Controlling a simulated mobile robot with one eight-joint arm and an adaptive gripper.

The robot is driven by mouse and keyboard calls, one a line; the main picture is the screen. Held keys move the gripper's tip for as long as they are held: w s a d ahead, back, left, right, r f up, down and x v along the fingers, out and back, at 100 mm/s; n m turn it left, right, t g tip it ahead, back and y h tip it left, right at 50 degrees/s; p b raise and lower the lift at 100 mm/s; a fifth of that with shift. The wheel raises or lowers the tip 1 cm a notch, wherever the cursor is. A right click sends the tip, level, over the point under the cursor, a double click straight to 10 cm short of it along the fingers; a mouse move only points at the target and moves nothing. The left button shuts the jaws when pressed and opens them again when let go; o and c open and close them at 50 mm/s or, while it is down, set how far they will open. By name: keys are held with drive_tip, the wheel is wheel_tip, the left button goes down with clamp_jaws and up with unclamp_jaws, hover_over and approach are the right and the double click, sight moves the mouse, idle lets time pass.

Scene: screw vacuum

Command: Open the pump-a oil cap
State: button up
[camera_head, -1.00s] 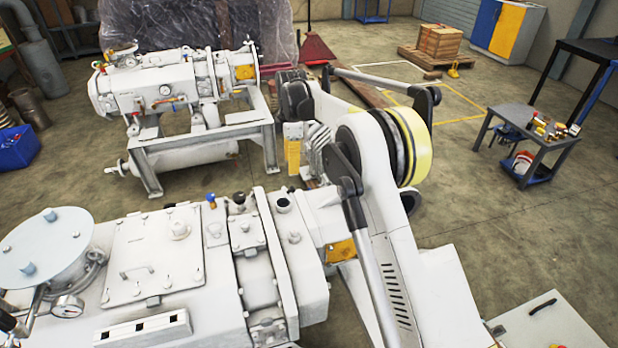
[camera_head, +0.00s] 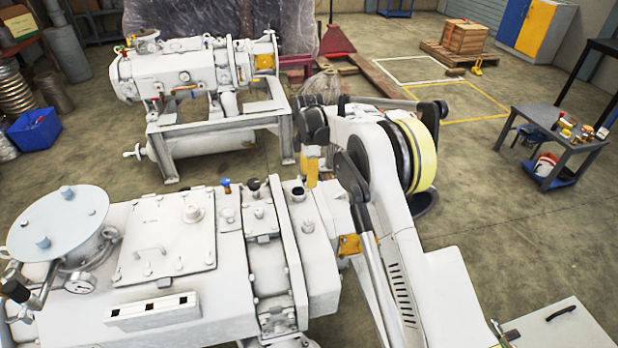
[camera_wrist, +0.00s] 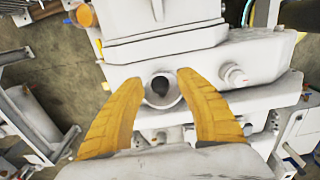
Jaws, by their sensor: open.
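The near white pump (camera_head: 215,290) fills the lower left of the head view. On its top right end stands a short round port or cap with a dark centre (camera_head: 298,190); I cannot tell whether the dark part is a cap or a hole. In the wrist view this round white rim with its dark centre (camera_wrist: 160,88) sits between my fingers. My gripper (camera_wrist: 158,82) is open, with one yellow finger on each side of the rim and nothing held. In the head view the gripper's yellow fingers (camera_head: 311,172) show just above and beside the port. Contact is not visible.
A black knob (camera_head: 253,187) and a blue-topped fitting (camera_head: 225,186) stand left of the port. A second white pump on a frame (camera_head: 205,132) stands behind. A grey trolley (camera_head: 548,145) is at the right. Open floor lies between.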

drive_tip(key=shift+c, duration=0.5)
clamp_jaws()
drive_tip(key=d+y, duration=0.1)
drive_tip(key=d+y+b, duration=0.1)
drive_tip(key=y, duration=0.1)
drive_tip(key=shift+w+f+g, duration=0.2)
drive_tip(key=shift+f+g, duration=0.1)
drive_tip(key=shift+g, duration=0.1)
drive_tip(key=shift+d+y, duration=0.15)
drive_tip(key=shift+y, duration=0.75)
drive_tip(key=shift+o, duration=0.5)
unclamp_jaws()
drive_tip(key=v, duration=1.2)
